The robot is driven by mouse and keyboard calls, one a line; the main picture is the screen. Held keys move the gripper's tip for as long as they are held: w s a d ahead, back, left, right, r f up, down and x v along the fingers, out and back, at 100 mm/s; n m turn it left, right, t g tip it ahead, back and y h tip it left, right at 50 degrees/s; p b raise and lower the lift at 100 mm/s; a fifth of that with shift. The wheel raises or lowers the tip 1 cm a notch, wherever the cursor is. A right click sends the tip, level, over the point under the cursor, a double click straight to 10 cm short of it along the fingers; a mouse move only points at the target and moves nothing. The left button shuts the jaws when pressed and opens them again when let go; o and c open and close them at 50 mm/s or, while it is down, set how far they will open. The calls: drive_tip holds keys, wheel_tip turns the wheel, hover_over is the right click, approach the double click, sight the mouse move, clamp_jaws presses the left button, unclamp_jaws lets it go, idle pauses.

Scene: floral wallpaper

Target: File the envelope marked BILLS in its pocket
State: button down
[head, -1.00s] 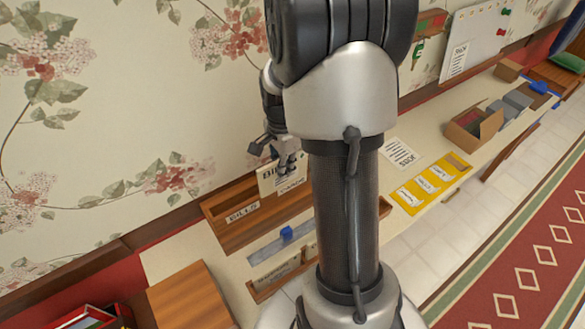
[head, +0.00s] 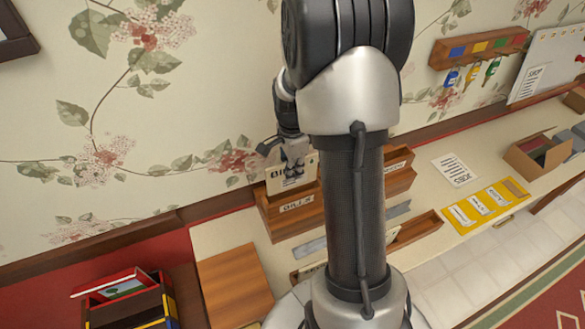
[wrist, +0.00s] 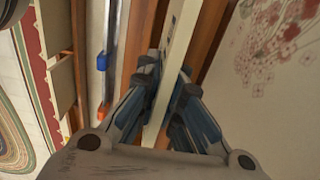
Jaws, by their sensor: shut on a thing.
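My gripper (head: 293,168) is shut on the cream envelope (head: 305,168), whose visible lettering starts "BI". The envelope is upright, directly above the wooden pocket labelled BILLS (head: 272,222). Its lower edge meets the line of the pocket's front wall; I cannot tell whether it is inside the opening. In the wrist view my fingers (wrist: 165,92) pinch the envelope (wrist: 182,35), seen edge-on between brown wooden walls (wrist: 135,40). My arm hides the middle of the wooden organizer.
Another wooden pocket (head: 400,181) shows right of my arm. A long wooden tray (head: 415,229) lies in front. A printed sheet (head: 454,169), yellow card (head: 484,206) and cardboard box (head: 537,156) are farther right. A wooden block (head: 235,284) is at left.

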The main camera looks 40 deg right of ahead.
drive_tip(key=shift+f, duration=0.35)
drive_tip(key=shift+f, duration=0.1)
drive_tip(key=shift+g, duration=0.6)
drive_tip(key=shift+w+d+f+b, duration=0.15)
drive_tip(key=shift+f+b, duration=0.15)
drive_tip(key=shift+f, duration=0.55)
drive_tip(key=shift+w+a+f+b, duration=0.1)
drive_tip(key=shift+f+b, duration=0.15)
drive_tip(key=shift+f, duration=0.55)
drive_tip(key=shift+w+d+f+b, duration=0.15)
drive_tip(key=shift+f+b, duration=0.15)
drive_tip(key=shift+f, duration=0.55)
drive_tip(key=shift+a, duration=0.1)
drive_tip(key=c, duration=1.7)
unclamp_jaws()
drive_tip(key=r, duration=0.8)
drive_tip(key=w+r, duration=0.1)
drive_tip(key=r, duration=0.3)
drive_tip(key=shift+f, duration=0.1)
